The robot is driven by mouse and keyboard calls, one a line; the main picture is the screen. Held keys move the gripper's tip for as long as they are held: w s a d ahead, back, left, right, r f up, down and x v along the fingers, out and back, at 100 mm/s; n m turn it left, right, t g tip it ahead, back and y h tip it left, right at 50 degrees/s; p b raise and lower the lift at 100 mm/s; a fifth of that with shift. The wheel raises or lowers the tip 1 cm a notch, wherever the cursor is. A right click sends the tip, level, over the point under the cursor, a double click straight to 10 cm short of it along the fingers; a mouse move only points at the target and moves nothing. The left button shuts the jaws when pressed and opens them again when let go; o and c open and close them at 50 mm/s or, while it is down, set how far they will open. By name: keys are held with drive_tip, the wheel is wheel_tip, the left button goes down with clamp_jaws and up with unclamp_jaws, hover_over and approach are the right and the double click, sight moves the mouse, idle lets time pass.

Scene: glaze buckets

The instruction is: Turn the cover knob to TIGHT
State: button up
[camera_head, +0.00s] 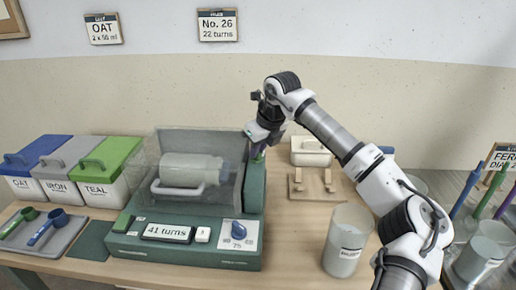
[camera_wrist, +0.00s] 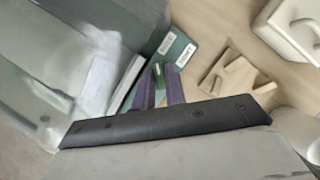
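The machine (camera_head: 185,250) is a green box with a clear cover (camera_head: 145,170) over a pale jar (camera_head: 190,168) lying on its side. My gripper (camera_head: 258,152) is over the top of the green right housing (camera_head: 254,188). In the wrist view my two purple fingers (camera_wrist: 159,88) stand close together, with the green cover knob (camera_wrist: 158,72) showing between their tips. Whether they press on it is not clear. Two white labels (camera_wrist: 185,55) lie on the green top beside the knob; their words are too small to read surely. The knob is hidden in the head view.
A blue dial (camera_head: 238,230) by "75" and a "41 turns" display (camera_head: 167,232) are on the machine's front. Lidded bins (camera_head: 70,190) and scoops (camera_head: 47,225) are left. A wooden stand (camera_head: 312,185), white tub (camera_head: 308,158) and white cup (camera_head: 347,240) are right.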

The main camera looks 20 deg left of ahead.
clamp_jaws()
drive_tip(key=shift+m+b, duration=0.3)
drive_tip(key=shift+b, duration=0.1)
drive_tip(key=m+t+b, duration=0.1)
drive_tip(key=m+b, duration=0.1)
drive_tip(key=shift+s+f+m+h, duration=0.1)
drive_tip(key=shift+f+m+h, duration=0.05)
drive_tip(key=shift+m+h, duration=0.25)
drive_tip(key=m+h+b, duration=0.1)
drive_tip(key=m+b, duration=0.1)
drive_tip(key=m+t+b, duration=0.1)
drive_tip(key=m+b, duration=0.1)
drive_tip(key=m, duration=0.1)
drive_tip(key=shift+a+h, duration=0.2)
drive_tip(key=shift+h, duration=0.2)
drive_tip(key=shift+r+m, duration=0.2)
drive_tip(key=shift+m, duration=0.1)
drive_tip(key=o, duration=0.6)
unclamp_jaws()
drive_tip(key=shift+d, duration=0.1)
drive_tip(key=shift+s, duration=0.1)
